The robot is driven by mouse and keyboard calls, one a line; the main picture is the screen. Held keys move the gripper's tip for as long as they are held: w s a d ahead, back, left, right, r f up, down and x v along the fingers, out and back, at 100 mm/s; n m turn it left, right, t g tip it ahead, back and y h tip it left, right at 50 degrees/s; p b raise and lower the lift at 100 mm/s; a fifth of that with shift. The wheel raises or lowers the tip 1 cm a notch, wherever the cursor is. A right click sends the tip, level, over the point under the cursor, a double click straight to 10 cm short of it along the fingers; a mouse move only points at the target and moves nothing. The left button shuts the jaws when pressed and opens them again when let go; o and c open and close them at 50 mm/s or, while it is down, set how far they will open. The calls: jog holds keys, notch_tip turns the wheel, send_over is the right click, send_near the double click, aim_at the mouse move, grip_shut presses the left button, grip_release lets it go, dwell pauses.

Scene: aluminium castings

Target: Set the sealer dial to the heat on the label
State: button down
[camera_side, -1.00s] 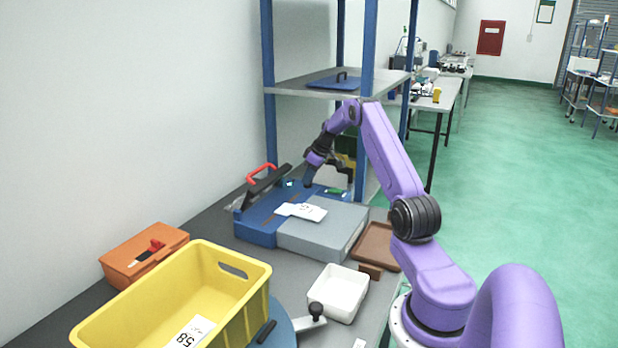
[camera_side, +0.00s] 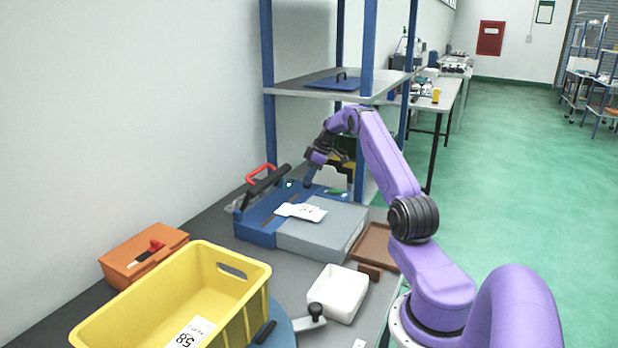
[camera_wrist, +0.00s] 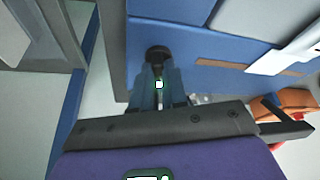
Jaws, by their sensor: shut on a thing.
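The sealer (camera_side: 262,222) is a blue machine with a grey front bed, a raised dark bar and a red handle. A white pouch (camera_side: 303,211) with small print lies on it; the print is too small to read. My gripper (camera_side: 308,183) points down at the sealer's back right part. In the wrist view my gripper (camera_wrist: 158,88) is shut around a dark round knob, seemingly the dial (camera_wrist: 157,52); the fingers hide part of it. The dial's marks and setting cannot be read.
A yellow crate (camera_side: 245,262) with a printed card, an orange box (camera_side: 128,262), a white bin (camera_side: 340,293) and a brown tray (camera_side: 374,247) stand on the bench. Blue shelf posts (camera_side: 268,130) rise close behind my gripper.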

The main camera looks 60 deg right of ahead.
jog(key=c, duration=1.2)
grip_release()
jog(key=shift+o, duration=0.2)
jog(key=v, duration=1.7)
jog(key=shift+r, duration=0.25)
